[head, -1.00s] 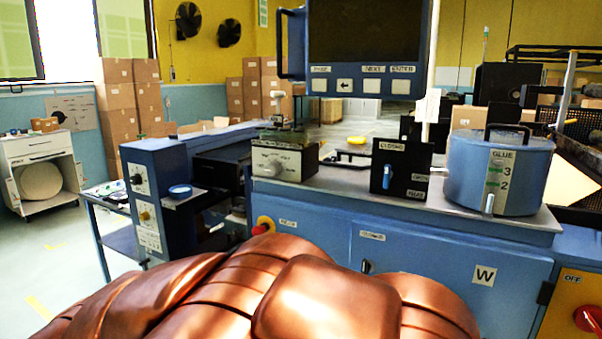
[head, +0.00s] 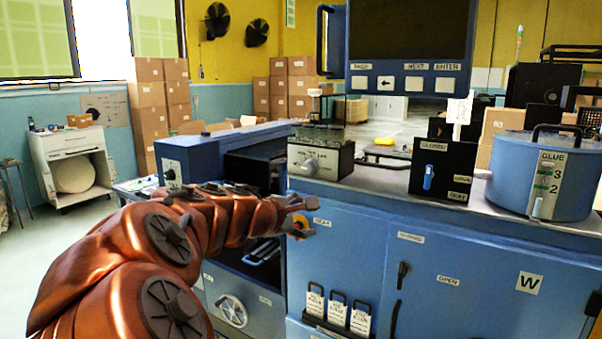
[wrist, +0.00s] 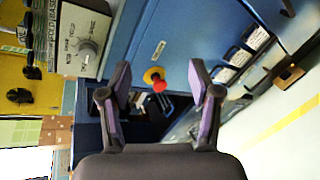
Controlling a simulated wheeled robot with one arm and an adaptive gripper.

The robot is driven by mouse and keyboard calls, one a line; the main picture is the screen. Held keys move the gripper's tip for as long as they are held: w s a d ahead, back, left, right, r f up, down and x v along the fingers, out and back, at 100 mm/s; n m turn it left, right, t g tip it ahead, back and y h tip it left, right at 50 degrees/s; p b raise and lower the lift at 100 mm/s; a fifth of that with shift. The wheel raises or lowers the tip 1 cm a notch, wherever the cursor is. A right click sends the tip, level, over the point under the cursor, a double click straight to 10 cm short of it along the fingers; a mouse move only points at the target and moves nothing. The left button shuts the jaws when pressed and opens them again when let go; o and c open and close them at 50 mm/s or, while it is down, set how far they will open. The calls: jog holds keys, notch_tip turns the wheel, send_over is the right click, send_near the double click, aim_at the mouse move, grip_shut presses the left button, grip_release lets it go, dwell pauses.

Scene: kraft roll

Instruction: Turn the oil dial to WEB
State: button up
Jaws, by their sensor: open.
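A pale box with a round grey dial (head: 308,166) on its front stands on the blue machine's top, left of the black box. The dial also shows at the upper left of the wrist view (wrist: 88,48), with small labels around it; I cannot surely read them or its setting. I take it for the oil dial. My gripper (head: 304,218) is open and empty, below the dial in the head view and apart from it. In the wrist view, my gripper (wrist: 160,74) has its two fingers spread, with the dial outside them to the left.
A red stop button on a yellow base (wrist: 156,80) shows between my fingers in the wrist view, on the cabinet front. A black box with a blue handle (head: 428,178) and a blue glue pot (head: 510,180) stand right of the dial box. A screen panel (head: 412,50) hangs above.

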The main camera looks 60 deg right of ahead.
jog(key=w+d+r+n+h, duration=0.3)
jog(key=w+d+r+n, duration=0.1)
jog(key=d, duration=0.1)
jog(key=n+t+h, duration=0.1)
jog(key=n+t, duration=0.2)
jog(key=n, duration=0.5)
send_near(307, 169)
jog(key=d, duration=0.1)
jog(key=shift+w+d+p, duration=0.15)
jog(key=shift+w+d, duration=0.05)
jog(key=shift+d, duration=1.1)
jog(key=shift+w+d+p, duration=0.15)
jog(key=shift+w+d, duration=0.05)
jog(key=shift+d, duration=1.05)
jog(key=shift+w+d+p, duration=0.15)
jog(key=shift+w+d, duration=0.05)
jog(key=shift+d, duration=1.1)
jog(key=shift+c, duration=0.2)
jog(key=c, duration=1)
jog(key=shift+a, duration=0.2)
jog(key=shift+c, duration=0.6)
jog(key=shift+d, duration=0.1)
